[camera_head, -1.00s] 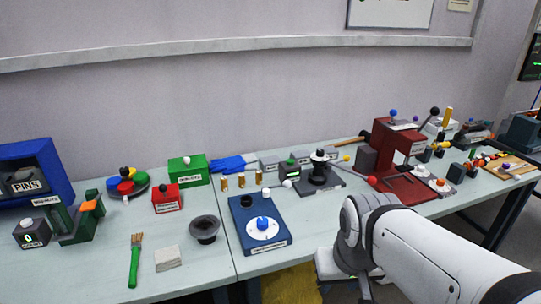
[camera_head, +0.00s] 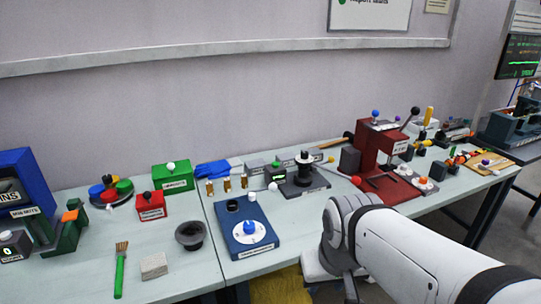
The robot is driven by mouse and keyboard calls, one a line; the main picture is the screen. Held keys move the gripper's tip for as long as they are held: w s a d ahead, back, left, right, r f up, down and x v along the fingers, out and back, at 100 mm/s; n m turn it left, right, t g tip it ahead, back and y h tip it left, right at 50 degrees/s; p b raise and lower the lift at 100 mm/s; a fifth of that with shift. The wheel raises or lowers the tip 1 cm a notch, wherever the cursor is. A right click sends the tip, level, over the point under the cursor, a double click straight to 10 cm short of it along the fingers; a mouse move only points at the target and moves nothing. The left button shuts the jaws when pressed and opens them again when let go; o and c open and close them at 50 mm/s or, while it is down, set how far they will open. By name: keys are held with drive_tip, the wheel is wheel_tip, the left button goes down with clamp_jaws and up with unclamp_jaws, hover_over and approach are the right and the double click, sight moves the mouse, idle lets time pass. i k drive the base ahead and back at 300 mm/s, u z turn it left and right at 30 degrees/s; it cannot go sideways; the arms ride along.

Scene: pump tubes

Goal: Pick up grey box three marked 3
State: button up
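Several low grey boxes (camera_head: 256,167) stand in a row at the back of the table, behind the black fixture. Part of the row is hidden by that fixture and by a small dark grey box with a green knob (camera_head: 277,178). I cannot read a 3 on any of them at this size.
A blue base with a dial (camera_head: 244,228), a red box (camera_head: 151,207), a green box (camera_head: 173,178) and a dark bowl (camera_head: 190,235) stand around the table's middle. A red press (camera_head: 382,165) stands to the right. A brush (camera_head: 120,270) lies at front left.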

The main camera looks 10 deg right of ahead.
sight(318, 154)
drive_tip(key=z, duration=0.35)
drive_tip(key=k, duration=1.25)
drive_tip(key=z, duration=1)
drive_tip(key=i, duration=1.6)
drive_tip(key=u, duration=0.45)
drive_tip(key=i, duration=1.15)
drive_tip(key=u, duration=1.1)
drive_tip(key=i, duration=0.5)
drive_tip(key=u, duration=0.3)
